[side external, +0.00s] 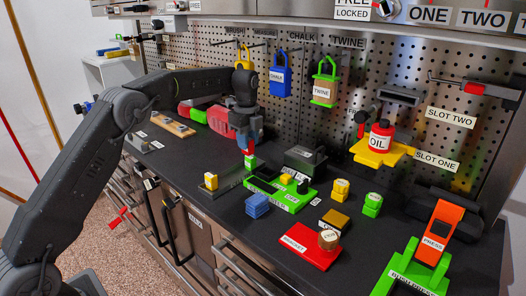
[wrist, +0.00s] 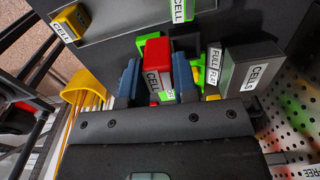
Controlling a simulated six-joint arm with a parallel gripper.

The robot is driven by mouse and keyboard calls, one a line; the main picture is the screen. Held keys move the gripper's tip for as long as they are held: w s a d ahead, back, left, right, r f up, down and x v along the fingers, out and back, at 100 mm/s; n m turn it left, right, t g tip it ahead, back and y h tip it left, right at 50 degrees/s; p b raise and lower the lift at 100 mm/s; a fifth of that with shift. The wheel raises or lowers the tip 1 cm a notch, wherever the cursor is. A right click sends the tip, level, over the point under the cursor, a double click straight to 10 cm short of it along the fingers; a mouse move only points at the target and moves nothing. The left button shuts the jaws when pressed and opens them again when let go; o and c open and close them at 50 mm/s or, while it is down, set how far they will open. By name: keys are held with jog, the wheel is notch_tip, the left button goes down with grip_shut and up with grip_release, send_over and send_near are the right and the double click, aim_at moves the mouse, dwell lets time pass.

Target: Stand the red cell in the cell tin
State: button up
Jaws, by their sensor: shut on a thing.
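My gripper (side external: 250,146) is shut on the red cell, its blue fingers on either side of it in the wrist view (wrist: 157,80). The red cell (wrist: 157,60) shows a white CELL label there. In the side view only a small red part shows below the fingers. A dark grey box labelled CELLS (wrist: 253,72), which looks like the cell tin, is right of the gripper in the wrist view. It seems to be the grey box (side external: 304,159) in the side view, apart from the gripper. Its inside is not clearly seen.
A green cell (side external: 250,162) stands below my gripper, with a yellow cell (side external: 210,181) nearby. A green tray (side external: 290,203) lies in front of the grey box.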

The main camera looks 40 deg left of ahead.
jog(key=s+a+r+n, duration=0.1)
jog(key=s+a+r, duration=0.2)
jog(key=s+a, duration=0.8)
send_over(234, 177)
notch_tip(234, 177, down, 7)
jog(key=shift+r, duration=0.15)
jog(key=shift+d+f, duration=0.1)
jog(key=shift+f, duration=1.9)
jog(key=shift+f, duration=0.2)
jog(key=o, duration=0.9)
jog(key=shift+o, duration=0.2)
